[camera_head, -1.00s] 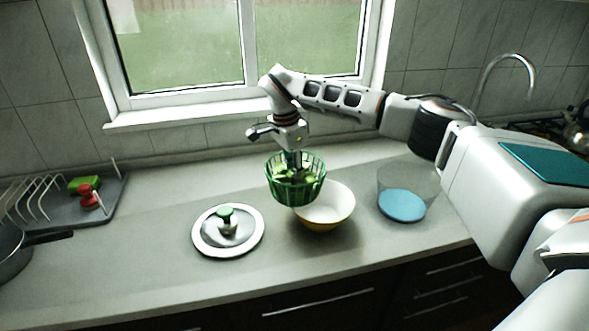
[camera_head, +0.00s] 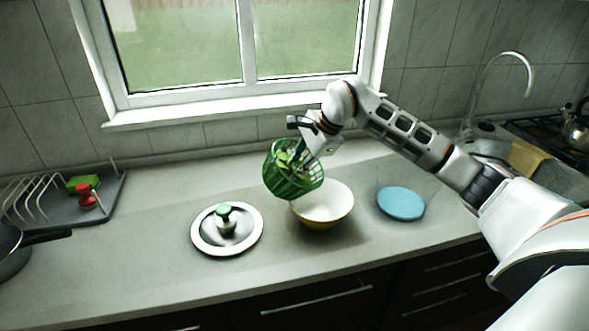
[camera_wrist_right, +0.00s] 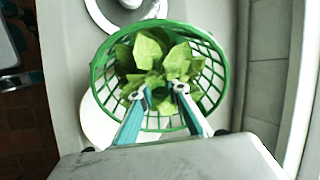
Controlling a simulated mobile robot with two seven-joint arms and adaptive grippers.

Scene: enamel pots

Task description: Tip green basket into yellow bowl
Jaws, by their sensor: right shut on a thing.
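The green basket (camera_head: 290,180) is a latticed basket with green leaves (camera_head: 285,160) inside. It is tilted, its mouth turned toward the upper left in the head view, above and left of the yellow bowl. The yellow bowl (camera_head: 338,200) stands on the counter, white inside, and looks empty where it shows; the basket hides its left edge. My right gripper (camera_head: 306,166) is shut on the basket's rim. The wrist view shows the basket (camera_wrist_right: 223,62) held by the fingers (camera_wrist_right: 160,90), with leaves (camera_wrist_right: 160,55) still inside. My left gripper is not in view.
A lid with a green knob (camera_head: 226,228) lies left of the bowl. A dish rack (camera_head: 60,205) with a green sponge is at the far left, beside a pan (camera_head: 12,250). The front counter is clear.

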